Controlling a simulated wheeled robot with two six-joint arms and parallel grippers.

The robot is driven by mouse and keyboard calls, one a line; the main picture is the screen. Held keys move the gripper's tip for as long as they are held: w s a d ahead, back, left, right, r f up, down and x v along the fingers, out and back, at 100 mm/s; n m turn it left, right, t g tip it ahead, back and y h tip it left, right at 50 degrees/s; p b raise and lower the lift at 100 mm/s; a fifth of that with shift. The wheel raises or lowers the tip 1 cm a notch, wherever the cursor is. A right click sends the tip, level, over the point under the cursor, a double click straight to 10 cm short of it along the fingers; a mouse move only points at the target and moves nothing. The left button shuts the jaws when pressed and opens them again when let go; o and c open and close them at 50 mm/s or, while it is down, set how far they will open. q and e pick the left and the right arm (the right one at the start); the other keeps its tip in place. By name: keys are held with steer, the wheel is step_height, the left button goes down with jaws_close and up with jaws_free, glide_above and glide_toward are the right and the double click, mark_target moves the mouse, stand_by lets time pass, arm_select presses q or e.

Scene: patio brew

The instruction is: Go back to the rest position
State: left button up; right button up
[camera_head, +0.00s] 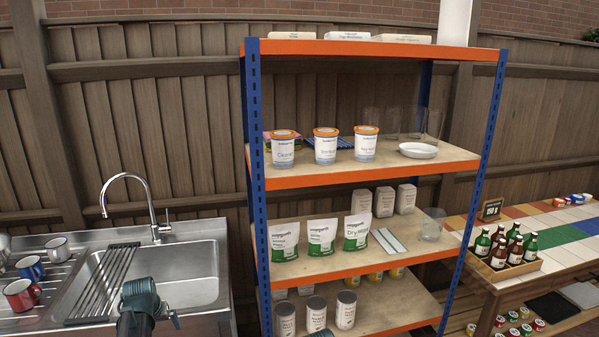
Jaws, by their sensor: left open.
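My left gripper (147,300) shows at the bottom of the head view, left of centre. It is open, with nothing visible in it. It appears in front of the steel sink (196,262), near the sink's right front part. I cannot tell its exact height above the sink.
A black drying rack (103,283) lies across the sink beside a tall faucet (153,205). Mugs, including a red mug (22,294), stand left. A tiled table (560,225) holds a bottle crate.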

arm_select(q)
steer(key=s+d+f+m+g+b, duration=0.1)
steer(key=s+d+m, duration=0.1)
steer(key=s+d, duration=0.5)
steer(key=s+d+f+m+g+b, duration=0.1)
steer(key=s+d, duration=0.6)
steer(key=d, duration=0.8)
steer(key=s+d+f+m+g, duration=0.2)
steer(key=s+d+m, duration=0.2)
steer(key=s+d, duration=0.4)
steer(key=d, duration=0.4)
steer(key=shift+f+g+b, duration=0.25)
steer(key=shift+g+b, duration=0.05)
steer(key=shift+b, duration=0.1)
